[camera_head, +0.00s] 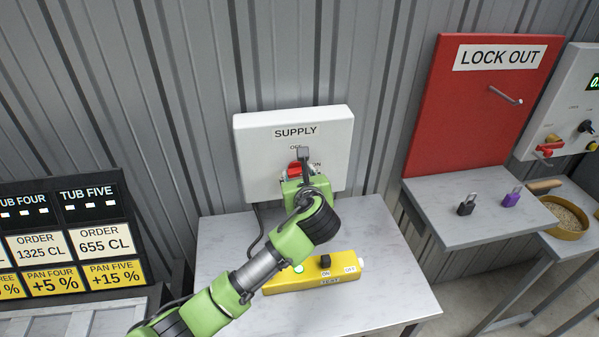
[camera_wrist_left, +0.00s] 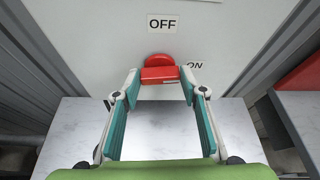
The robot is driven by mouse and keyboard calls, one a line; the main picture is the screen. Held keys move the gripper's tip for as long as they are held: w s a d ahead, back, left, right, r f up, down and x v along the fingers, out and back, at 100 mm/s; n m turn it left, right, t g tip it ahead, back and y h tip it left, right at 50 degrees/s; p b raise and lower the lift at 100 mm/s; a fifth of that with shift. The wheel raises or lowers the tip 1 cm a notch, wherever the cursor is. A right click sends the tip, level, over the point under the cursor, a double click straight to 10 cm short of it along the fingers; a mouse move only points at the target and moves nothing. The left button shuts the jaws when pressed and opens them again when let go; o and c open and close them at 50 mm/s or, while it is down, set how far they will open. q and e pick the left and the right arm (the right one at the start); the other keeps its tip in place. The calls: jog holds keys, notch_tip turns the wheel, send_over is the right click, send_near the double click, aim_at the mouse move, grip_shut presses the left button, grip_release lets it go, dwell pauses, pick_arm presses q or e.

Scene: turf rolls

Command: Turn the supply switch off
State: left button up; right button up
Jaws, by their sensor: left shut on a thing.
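The white supply box (camera_head: 250,160) hangs on the ribbed wall, with a SUPPLY label, OFF above its switch and ON to the right. The red switch handle (camera_head: 294,169) is partly hidden by my left gripper (camera_head: 297,174). In the left wrist view the red handle (camera_wrist_left: 160,60) sits between the fingertips of my left gripper (camera_wrist_left: 160,76), which is shut on it. OFF stands above the handle and ON close at its right, partly covered by a fingertip. The handle's exact setting is hard to tell. My right gripper is not in view.
A yellow test box (camera_head: 325,275) with a black knob lies on the grey table (camera_head: 390,270) below. At right are a red LOCK OUT board (camera_head: 470,110), a black padlock (camera_head: 467,205) and a purple padlock (camera_head: 511,198). Order signs (camera_head: 70,240) stand at left.

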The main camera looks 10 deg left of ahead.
pick_arm(q)
jog(key=shift+s+a+n+h+p, duration=0.15)
jog(key=shift+n+h+p, duration=0.15)
jog(key=shift+n+p, duration=0.25)
jog(key=shift+a+n+t+h, duration=0.1)
jog(key=shift+n+t+h, duration=0.3)
jog(key=shift+n, duration=0.25)
jog(key=shift+f+n+h, duration=0.2)
jog(key=shift+n+h, duration=0.2)
jog(key=shift+n, duration=0.2)
jog(key=shift+a+f+n+t+h, duration=0.15)
jog(key=shift+n+t+h, duration=0.2)
jog(key=shift+n, duration=0.35)
jog(key=shift+a+f+n+t+h+b, duration=0.1)
jog(key=shift+n+t+h+b, duration=0.1)
jog(key=shift+n+t+b, duration=0.25)
jog(key=shift+f+n+t+h+b, duration=0.1)
jog(key=shift+n+t+h+b, duration=0.1)
jog(key=shift+n+b, duration=0.45)
jog(key=shift+s+a+f+n+t+h+b, duration=0.15)
jog(key=shift+n+t+b, duration=0.25)
jog(key=shift+n+b, duration=0.75)
jog(key=shift+w+d+n+t+h+b, duration=0.15)
jog(key=shift+n+t+b, duration=0.4)
jog(key=shift+b, duration=0.9)
jog(key=shift+s+a+f+n+t+h+b, duration=0.15)
jog(key=shift+n+t+b, duration=0.1)
jog(key=shift+n+b, duration=0.95)
jog(key=shift+r, duration=0.1)
